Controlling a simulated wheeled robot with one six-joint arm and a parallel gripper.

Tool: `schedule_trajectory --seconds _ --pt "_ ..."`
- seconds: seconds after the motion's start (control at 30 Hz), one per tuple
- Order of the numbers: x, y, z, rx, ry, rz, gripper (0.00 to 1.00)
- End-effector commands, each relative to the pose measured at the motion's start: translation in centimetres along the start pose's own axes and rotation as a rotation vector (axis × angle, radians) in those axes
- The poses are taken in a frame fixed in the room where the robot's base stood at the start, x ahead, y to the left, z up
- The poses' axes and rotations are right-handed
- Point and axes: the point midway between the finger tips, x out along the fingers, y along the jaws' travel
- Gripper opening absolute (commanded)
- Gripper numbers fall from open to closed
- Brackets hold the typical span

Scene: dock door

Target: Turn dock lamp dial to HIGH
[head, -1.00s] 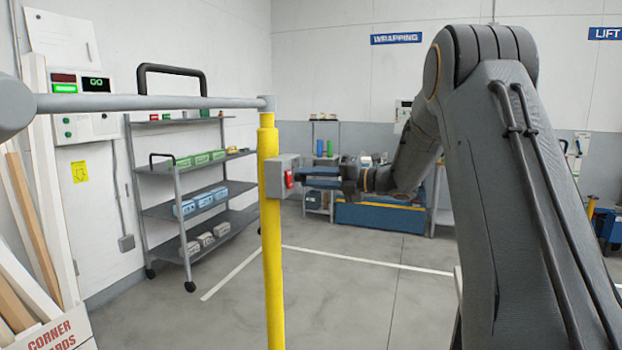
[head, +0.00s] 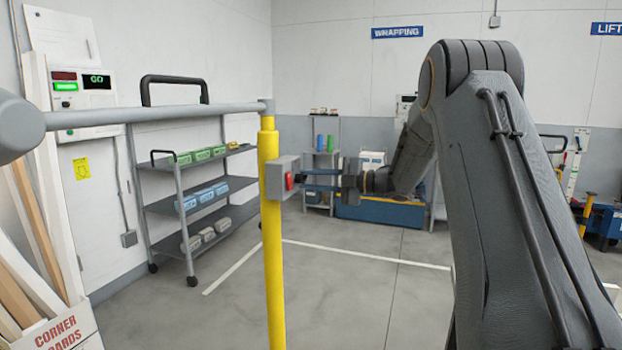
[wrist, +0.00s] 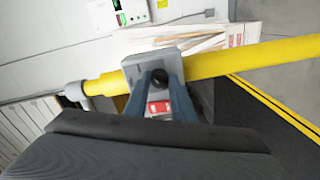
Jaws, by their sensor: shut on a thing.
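The dial is a round black knob (wrist: 160,80) on a grey control box (wrist: 185,68) mounted on a yellow post (head: 273,260). The box also shows in the head view (head: 278,178). In the wrist view, my gripper's two blue-grey fingers (wrist: 160,84) are shut on the knob, one on each side. In the head view my gripper (head: 304,179) reaches the box from the right. The dial's pointer and any HIGH mark cannot be read.
A grey rail (head: 155,114) runs left from the post top. A grey shelf cart (head: 205,200) with boxes stands behind at left. A bin of corner boards (head: 60,335) is at the lower left. The middle floor is clear.

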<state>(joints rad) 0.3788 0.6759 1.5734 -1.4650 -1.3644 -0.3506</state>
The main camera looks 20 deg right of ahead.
Motion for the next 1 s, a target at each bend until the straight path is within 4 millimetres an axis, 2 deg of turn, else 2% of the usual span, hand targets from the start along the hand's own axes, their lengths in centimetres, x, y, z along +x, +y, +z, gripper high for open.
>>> schedule_trajectory --seconds 0.63,0.67,0.73,0.77,1.0 --pt "-0.1 0.19 0.1 0.051 0.001 0.003 0.01" --pt "-0.1 0.19 0.1 0.051 0.001 0.003 0.26" --pt "-0.1 0.18 0.1 0.051 0.001 0.003 0.38" --pt "-0.09 0.16 0.09 0.051 0.001 0.003 0.41" --pt "0.05 0.05 -0.01 0.051 0.003 0.001 0.41"
